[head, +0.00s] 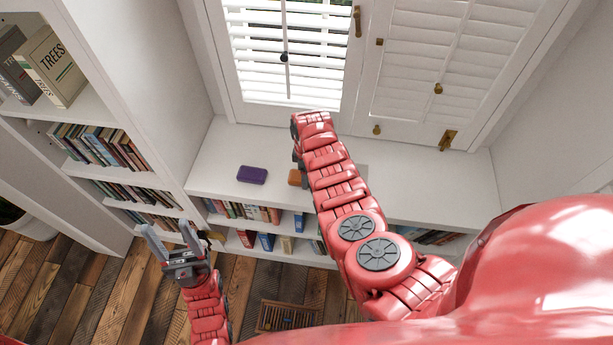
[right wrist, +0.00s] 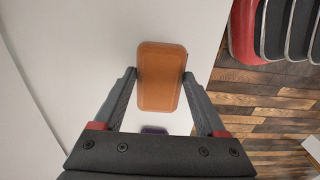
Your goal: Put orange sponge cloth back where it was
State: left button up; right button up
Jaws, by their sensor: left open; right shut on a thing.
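The orange sponge cloth (right wrist: 160,80) lies between the two fingertips of my right gripper (right wrist: 159,77) in the right wrist view, and the gripper is shut on it. In the head view a small part of the cloth (head: 295,177) shows at the white window bench (head: 400,190); my right arm hides the rest and most of that gripper. I cannot tell whether the cloth touches the bench top. My left gripper (head: 168,230) is open and empty, over the wood floor in front of the bookshelf.
A purple block-like item (head: 252,174) lies on the bench, left of the cloth. Books (head: 245,211) fill shelves below the bench top. A tall bookshelf (head: 85,105) stands at the left. Shuttered windows (head: 420,60) rise behind. The bench top is clear at the right.

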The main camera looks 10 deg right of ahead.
jog(key=shift+f+b, duration=0.4)
jog(key=shift+f, duration=0.55)
